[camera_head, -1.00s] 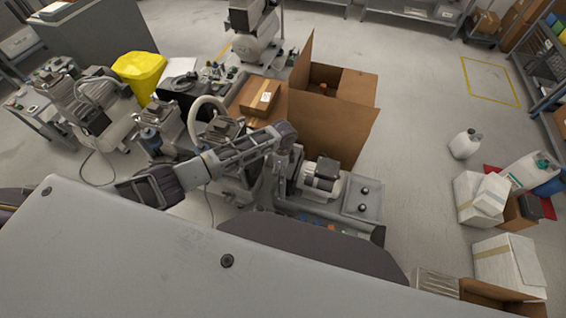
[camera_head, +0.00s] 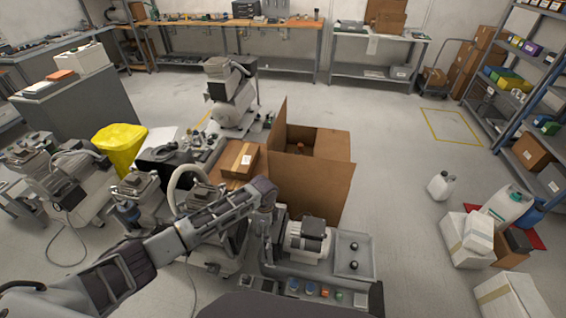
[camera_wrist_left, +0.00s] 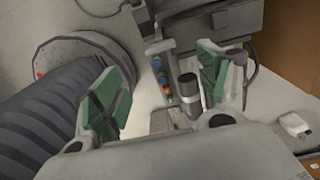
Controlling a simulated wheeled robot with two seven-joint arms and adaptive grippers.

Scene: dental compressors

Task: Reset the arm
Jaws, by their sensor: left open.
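My left arm (camera_head: 200,222) reaches in from the lower left in the head view, over the compressor equipment. Its wrist end hangs down beside a compressor unit with a motor (camera_head: 305,240). In the left wrist view my left gripper (camera_wrist_left: 163,68) is open, its two green-padded fingers spread wide. No object is held between the fingers. A dark cylinder with a pale band (camera_wrist_left: 189,92) and small coloured knobs lie beyond the gap. In the head view the left fingertips are hard to make out. My right gripper is not in view.
An open cardboard box (camera_head: 312,185) stands behind the unit, with a closed carton (camera_head: 240,160) to its left. White jugs, boxes and shelving (camera_head: 530,110) line the right. Floor (camera_head: 400,160) between is clear.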

